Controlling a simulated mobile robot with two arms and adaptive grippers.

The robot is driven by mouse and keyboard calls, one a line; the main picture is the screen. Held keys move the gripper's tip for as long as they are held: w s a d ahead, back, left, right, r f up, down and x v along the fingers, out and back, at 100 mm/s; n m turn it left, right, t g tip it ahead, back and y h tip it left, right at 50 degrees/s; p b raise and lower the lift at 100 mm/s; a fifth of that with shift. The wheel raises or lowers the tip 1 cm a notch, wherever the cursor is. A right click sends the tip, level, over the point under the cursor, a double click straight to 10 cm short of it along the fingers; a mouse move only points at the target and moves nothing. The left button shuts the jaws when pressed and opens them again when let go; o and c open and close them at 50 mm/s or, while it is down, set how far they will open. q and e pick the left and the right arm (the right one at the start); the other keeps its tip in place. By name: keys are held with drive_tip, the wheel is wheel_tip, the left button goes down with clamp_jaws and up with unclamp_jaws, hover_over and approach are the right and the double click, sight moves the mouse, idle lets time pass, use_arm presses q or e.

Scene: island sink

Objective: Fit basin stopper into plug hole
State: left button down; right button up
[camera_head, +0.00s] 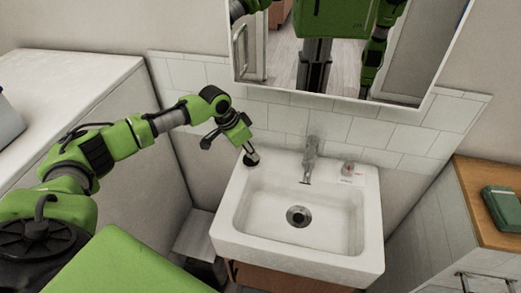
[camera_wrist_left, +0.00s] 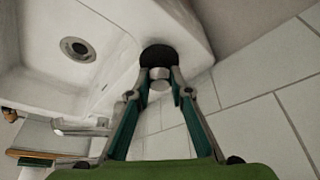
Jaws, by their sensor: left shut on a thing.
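My left gripper (camera_head: 249,149) is over the back left corner of the white basin (camera_head: 229,218). It is shut on the basin stopper (camera_head: 252,159), a black disc with a silver knob. In the left wrist view the knob of the stopper (camera_wrist_left: 160,73) sits between the fingertips (camera_wrist_left: 160,80), with the black disc beyond. The stopper is at the rim; I cannot tell whether it touches it. The plug hole (camera_head: 298,216) is a dark opening with a metal ring in the basin floor, uncovered. It also shows in the left wrist view (camera_wrist_left: 78,49). My right gripper is not in view.
A metal tap (camera_head: 311,161) stands at the basin's back middle, right of my left gripper. A small item with a red part (camera_head: 349,168) is on the back right rim. Tiled wall (camera_head: 280,117) and a mirror (camera_head: 340,98) are behind. A green box (camera_head: 502,208) lies on the right cabinet.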

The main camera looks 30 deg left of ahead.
use_arm(q)
drive_tip(key=s+a+b, duration=0.3)
drive_tip(key=s+a, duration=0.3)
drive_tip(key=s, duration=0.5)
drive_tip(key=shift+s+a, duration=0.15)
drive_tip(key=shift+a, duration=0.15)
